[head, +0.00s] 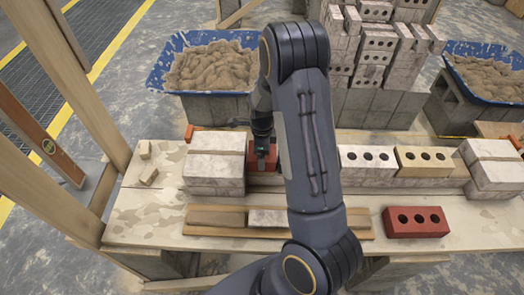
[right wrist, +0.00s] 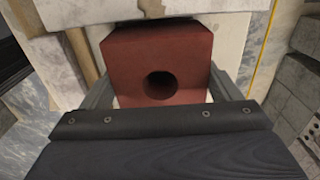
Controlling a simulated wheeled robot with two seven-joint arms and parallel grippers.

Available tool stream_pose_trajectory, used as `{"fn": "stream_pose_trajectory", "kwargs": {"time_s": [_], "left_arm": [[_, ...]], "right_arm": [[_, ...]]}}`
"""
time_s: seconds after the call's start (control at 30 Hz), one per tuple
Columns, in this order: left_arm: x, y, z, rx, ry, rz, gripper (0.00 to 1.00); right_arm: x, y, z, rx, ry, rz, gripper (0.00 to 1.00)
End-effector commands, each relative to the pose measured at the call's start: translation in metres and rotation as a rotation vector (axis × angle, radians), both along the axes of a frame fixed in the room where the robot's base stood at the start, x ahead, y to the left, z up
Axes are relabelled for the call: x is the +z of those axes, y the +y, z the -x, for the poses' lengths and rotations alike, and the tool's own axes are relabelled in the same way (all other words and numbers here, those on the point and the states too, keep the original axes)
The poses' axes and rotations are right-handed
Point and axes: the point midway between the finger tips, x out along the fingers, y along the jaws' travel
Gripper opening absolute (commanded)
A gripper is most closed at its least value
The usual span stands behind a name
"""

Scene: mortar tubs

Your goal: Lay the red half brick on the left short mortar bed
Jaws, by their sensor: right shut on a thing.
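The red half brick (head: 257,167) shows in the head view just right of the left stack of pale bricks (head: 214,160), at the left part of the wall. In the right wrist view the red half brick (right wrist: 187,50) has one round hole and sits between the fingers. My right gripper (head: 263,150) is shut on it from above. I cannot tell whether the brick touches what is under it. The left short mortar bed is not clearly visible; the brick and my arm cover that area. My left gripper is not in view.
A whole red brick (head: 416,222) lies at the front right of the bench. A wooden board (head: 215,219) with a pale brick (head: 267,217) lies in front. Pale bricks (head: 367,160) continue right. A blue mortar tub (head: 160,72) stands behind; a wooden post (head: 85,90) rises left.

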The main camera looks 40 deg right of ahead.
Motion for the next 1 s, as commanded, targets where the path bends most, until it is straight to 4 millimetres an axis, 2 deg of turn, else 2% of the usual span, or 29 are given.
{"fn": "stream_pose_trajectory", "kwargs": {"time_s": [0.87, 0.9, 1.0], "left_arm": [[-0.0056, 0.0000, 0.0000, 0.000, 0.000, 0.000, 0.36], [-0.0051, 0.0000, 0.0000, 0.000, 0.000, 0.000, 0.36], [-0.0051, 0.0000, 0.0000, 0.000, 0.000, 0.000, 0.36]], "right_arm": [[-0.0070, 0.0001, -0.0008, 0.000, -0.002, 0.001, 0.33], [-0.0065, 0.0000, -0.0009, 0.000, -0.002, 0.001, 0.87], [-0.0065, 0.0000, -0.0008, 0.000, -0.002, 0.001, 1.00]]}}
